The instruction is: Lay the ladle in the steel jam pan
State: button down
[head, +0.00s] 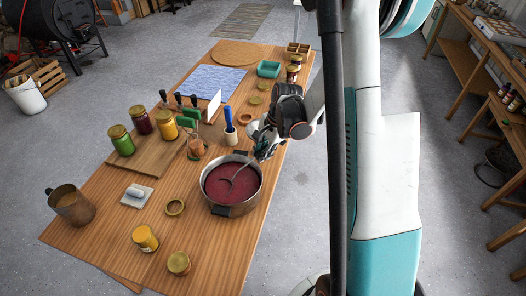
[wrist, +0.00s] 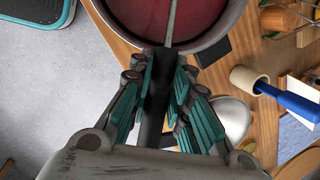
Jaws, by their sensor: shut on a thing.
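The steel jam pan (head: 233,209) stands on the wooden table, with dark red jam inside. It also shows at the top of the wrist view (wrist: 208,44). The ladle (head: 241,168) has its lower end in the pan over the jam; whether it rests on the bottom I cannot tell. My gripper (head: 262,146) is at the pan's far right rim, shut on the ladle's dark handle. In the wrist view my gripper (wrist: 160,95) has its fingers on both sides of the handle (wrist: 151,110), and the thin steel shaft (wrist: 171,22) runs over the pan.
A blue-handled tool in a holder (head: 230,127) stands just behind the pan. A board (head: 150,153) with several jars is to the left. The table's right edge is close to the pan.

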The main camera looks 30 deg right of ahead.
dwell(0.3)
jog(key=c, duration=1.4)
grip_release()
jog(key=shift+r, duration=0.15)
jog(key=v, duration=1.1)
jog(key=shift+r, duration=0.35)
